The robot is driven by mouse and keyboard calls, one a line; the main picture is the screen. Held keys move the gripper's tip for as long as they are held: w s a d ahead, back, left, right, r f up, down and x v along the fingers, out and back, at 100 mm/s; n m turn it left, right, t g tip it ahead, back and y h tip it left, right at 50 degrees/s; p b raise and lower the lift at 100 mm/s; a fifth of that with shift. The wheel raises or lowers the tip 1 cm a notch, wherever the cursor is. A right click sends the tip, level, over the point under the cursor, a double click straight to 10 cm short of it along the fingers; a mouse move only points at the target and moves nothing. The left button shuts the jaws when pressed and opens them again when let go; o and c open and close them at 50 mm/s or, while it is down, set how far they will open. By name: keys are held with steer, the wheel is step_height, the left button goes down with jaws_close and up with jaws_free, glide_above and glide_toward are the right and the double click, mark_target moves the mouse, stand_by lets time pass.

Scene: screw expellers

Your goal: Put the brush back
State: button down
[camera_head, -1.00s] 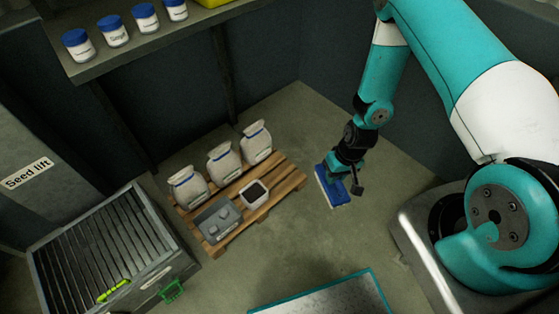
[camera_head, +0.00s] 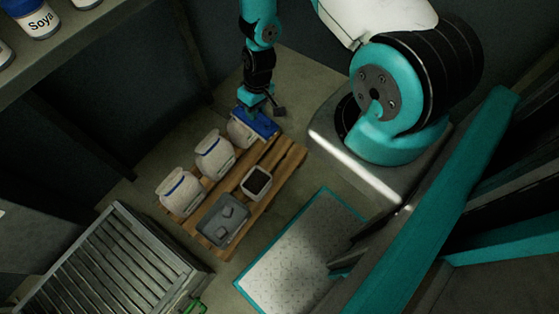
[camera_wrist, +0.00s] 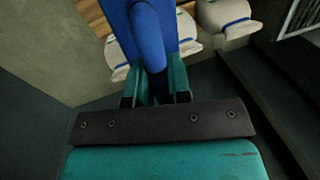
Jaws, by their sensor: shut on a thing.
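The blue brush (camera_head: 262,124) is in my gripper (camera_head: 250,104), beside and partly in front of the rightmost sack (camera_head: 241,134) in the head view. In the wrist view my gripper (camera_wrist: 156,88) is shut on the blue handle of the brush (camera_wrist: 150,38). The broad blue head of the brush lies beyond the handle, with sacks and pallet slats behind it. The gap between brush and sack cannot be told.
A wooden pallet (camera_head: 286,160) carries several things: sacks, a grey tray (camera_head: 222,220) and a small dark-filled container (camera_head: 256,183). A slatted metal unit (camera_head: 110,265) stands at lower left. A teal-edged plate (camera_head: 300,250) is at lower middle. A shelf (camera_head: 75,40) with jars is upper left.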

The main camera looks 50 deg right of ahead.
steer(key=d+f+n+b, duration=0.1)
steer(key=d+f+b, duration=0.6)
steer(key=f+b, duration=0.7)
steer(key=d+f+b, duration=0.7)
steer(key=f+b, duration=0.1)
steer(key=b, duration=1.2)
steer(key=f+b, duration=0.3)
steer(key=f, duration=0.3)
steer(key=f+b, duration=0.4)
steer(key=f, duration=0.3)
steer(key=f+b, duration=0.3)
steer(key=f, duration=0.3)
steer(key=shift+w+d+f+b, duration=0.25)
steer(key=shift+w+f+b, duration=0.05)
steer(key=shift+f, duration=0.1)
steer(key=shift+f, duration=0.2)
steer(key=c, duration=1.1)
jaws_free()
steer(key=shift+o, duration=0.2)
steer(key=shift+r, duration=0.2)
